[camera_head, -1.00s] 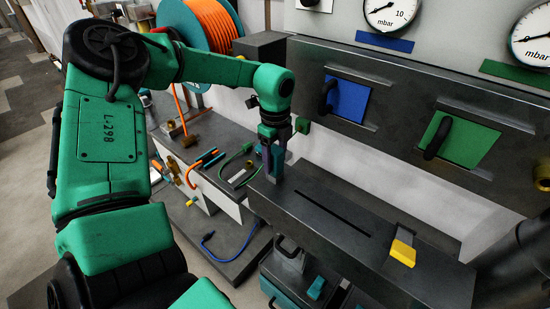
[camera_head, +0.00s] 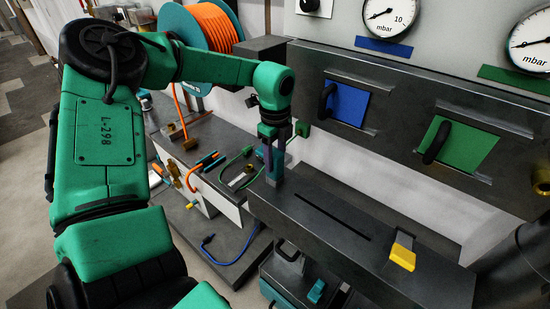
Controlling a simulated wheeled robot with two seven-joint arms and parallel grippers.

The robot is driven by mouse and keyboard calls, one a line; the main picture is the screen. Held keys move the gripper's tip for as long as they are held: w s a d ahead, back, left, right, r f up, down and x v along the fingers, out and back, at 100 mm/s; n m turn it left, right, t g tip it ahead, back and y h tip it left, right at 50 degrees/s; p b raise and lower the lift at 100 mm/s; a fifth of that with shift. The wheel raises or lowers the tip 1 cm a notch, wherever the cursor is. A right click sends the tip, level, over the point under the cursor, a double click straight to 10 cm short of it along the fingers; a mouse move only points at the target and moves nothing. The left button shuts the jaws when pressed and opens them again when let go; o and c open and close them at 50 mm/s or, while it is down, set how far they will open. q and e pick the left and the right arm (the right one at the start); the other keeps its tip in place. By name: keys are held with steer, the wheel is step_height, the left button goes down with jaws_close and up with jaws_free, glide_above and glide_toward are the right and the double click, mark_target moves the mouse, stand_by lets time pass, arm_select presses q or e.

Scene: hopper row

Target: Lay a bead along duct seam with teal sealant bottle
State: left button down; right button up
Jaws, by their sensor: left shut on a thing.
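My left gripper (camera_head: 272,148) points down over the left end of the grey duct (camera_head: 345,205). It is shut on the teal sealant bottle (camera_head: 276,172), which shows only in part between and below the fingers. The duct seam (camera_head: 335,217) is a thin dark straight line along the top of the duct. My right gripper is not in view.
A yellow-ended block (camera_head: 403,254) sits on the duct right of the seam. Behind, a dark panel carries a blue hatch (camera_head: 346,102) and a green hatch (camera_head: 466,147) with handles. A bench (camera_head: 200,139) with loose tools and hoses stands left.

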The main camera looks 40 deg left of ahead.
arm_select(q)
steer(key=shift+r+p, duration=1.7)
steer(key=shift+r, duration=1.35)
